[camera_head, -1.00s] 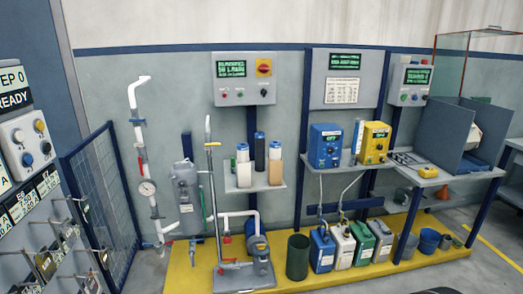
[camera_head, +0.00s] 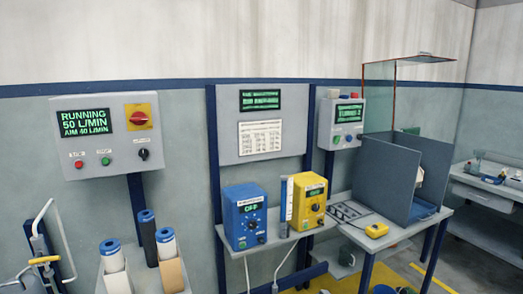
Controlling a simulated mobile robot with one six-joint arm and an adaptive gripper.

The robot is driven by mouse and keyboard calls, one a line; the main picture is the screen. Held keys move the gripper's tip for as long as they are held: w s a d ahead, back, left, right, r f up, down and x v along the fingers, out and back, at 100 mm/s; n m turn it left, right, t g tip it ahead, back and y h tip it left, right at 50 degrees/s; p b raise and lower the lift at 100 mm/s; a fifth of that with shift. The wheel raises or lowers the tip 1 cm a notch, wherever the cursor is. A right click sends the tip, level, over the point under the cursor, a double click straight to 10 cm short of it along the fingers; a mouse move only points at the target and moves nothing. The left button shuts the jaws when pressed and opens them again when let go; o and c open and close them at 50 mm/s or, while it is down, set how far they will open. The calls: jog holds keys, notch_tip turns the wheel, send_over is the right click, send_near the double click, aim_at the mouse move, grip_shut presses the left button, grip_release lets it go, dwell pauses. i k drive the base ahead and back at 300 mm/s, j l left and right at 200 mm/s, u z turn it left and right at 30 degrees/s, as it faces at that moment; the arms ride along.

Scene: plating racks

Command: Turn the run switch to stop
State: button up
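A grey control panel (camera_head: 66,137) hangs on the wall at the left. Its green display (camera_head: 84,122) reads RUNNING, 50 L/MIN, AIM 40 L/MIN. A small black selector knob (camera_head: 143,154) sits at its lower right; its label and exact pointer position are too small to read. Above it is a red rotary handle (camera_head: 138,118) on a yellow plate. A red button (camera_head: 79,164) and a green button (camera_head: 105,161) sit at the lower left of the panel. Which control is the run switch cannot be read for certain. My gripper is not in view.
Below the panel stand blue-capped filter cylinders (camera_head: 165,243) and piping with a yellow handle (camera_head: 45,260). A blue pump (camera_head: 244,216) and a yellow pump (camera_head: 309,202) stand on a shelf to the right, both displays reading OFF. Nothing visible blocks the panel's front.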

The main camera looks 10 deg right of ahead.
aim_at(336, 139)
jog(key=i+l+z, duration=0.1)
jog(key=l, duration=0.25)
jog(key=i+l+z, duration=0.1)
jog(key=l, duration=0.25)
jog(key=i+l+z, duration=0.1)
jog(key=i+l, duration=0.15)
jog(key=i+l+u, duration=0.1)
jog(key=i, duration=0.4)
jog(key=i+l, duration=0.35)
jog(key=i, duration=0.15)
jog(key=i+l+u, duration=0.15)
jog(key=i, duration=0.3)
jog(key=i+l+u, duration=0.1)
jog(key=i+l, duration=0.3)
jog(key=i, duration=0.1)
